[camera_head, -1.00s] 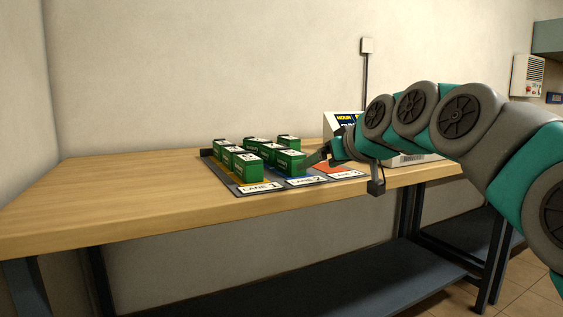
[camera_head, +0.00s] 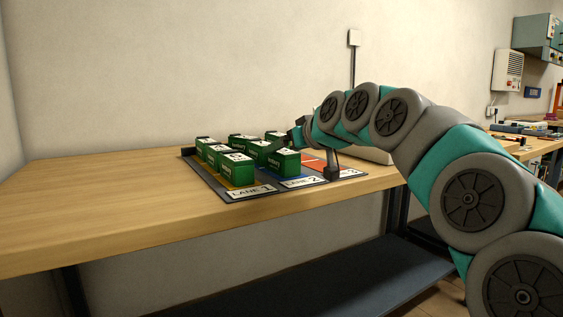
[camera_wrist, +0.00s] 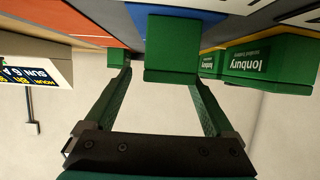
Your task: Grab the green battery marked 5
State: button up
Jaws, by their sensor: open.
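Several green batteries with white tops stand in rows on a dark tray (camera_head: 211,181) marked with lanes. Their number marks are too small to read, so I cannot tell which is 5. The front battery of lane 2 (camera_head: 288,164) is nearest my gripper (camera_head: 287,145). In the wrist view, my gripper (camera_wrist: 165,82) is open, its two green fingers pointing at a green battery (camera_wrist: 172,45). The fingertips lie either side of its near end, with nothing clamped. The wrist picture appears upside down. My wrist hides part of the tray's right side.
Lane 1 batteries (camera_head: 237,171) stand close to the left of lane 2. Lane 3 has an orange strip (camera_head: 313,163) with bare room in front. A box (camera_wrist: 35,65) with a sign stands nearby. The wooden bench (camera_head: 110,200) is clear at left.

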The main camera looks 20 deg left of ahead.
aim_at(276, 153)
jog(key=x, duration=0.4)
jog(key=shift+s+a+f, duration=0.2)
jog(key=shift+a+f, duration=0.05)
jog(key=shift+f, duration=0.05)
grip_shut()
dwell(0.4)
dwell(0.3)
